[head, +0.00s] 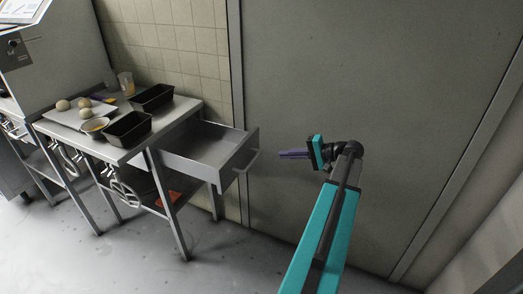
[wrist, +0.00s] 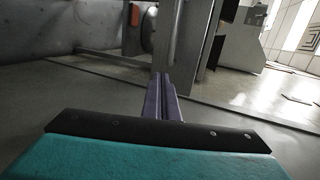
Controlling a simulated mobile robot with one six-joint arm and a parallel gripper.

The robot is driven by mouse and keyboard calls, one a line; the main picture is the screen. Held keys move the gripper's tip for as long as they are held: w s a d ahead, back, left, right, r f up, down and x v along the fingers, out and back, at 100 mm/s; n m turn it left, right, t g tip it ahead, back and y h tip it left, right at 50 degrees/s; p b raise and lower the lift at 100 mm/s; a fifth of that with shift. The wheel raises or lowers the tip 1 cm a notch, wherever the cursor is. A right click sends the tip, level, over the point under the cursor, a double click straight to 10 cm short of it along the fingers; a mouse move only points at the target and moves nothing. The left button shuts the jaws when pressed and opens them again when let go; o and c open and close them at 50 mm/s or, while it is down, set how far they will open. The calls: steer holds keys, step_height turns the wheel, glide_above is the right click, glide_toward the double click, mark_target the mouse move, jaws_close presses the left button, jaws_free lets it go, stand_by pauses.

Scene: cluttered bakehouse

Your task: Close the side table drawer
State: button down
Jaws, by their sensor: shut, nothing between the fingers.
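The side table (head: 128,148) stands left of centre in the head view. Its grey metal drawer (head: 207,150) is pulled out to the right and looks empty. The drawer has a bar handle (head: 247,161) on its front. My gripper (head: 281,154) is to the right of the drawer front, with its purple fingers pointing left at it. A small gap shows between the fingertips and the handle. In the wrist view the fingers (wrist: 162,82) are together with nothing between them. The drawer is not clearly made out in the wrist view.
A large grey panel (head: 380,90) stands behind my arm. The floor (head: 110,255) in front is clear.

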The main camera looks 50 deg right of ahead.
steer(key=shift+s+d+r+t, duration=0.4)
steer(key=shift+s+d+r, duration=0.25)
steer(key=shift+d+r, duration=0.3)
steer(key=shift+f, duration=0.1)
glide_toward(253, 147)
steer(key=x, duration=0.4)
steer(key=shift+x, duration=1)
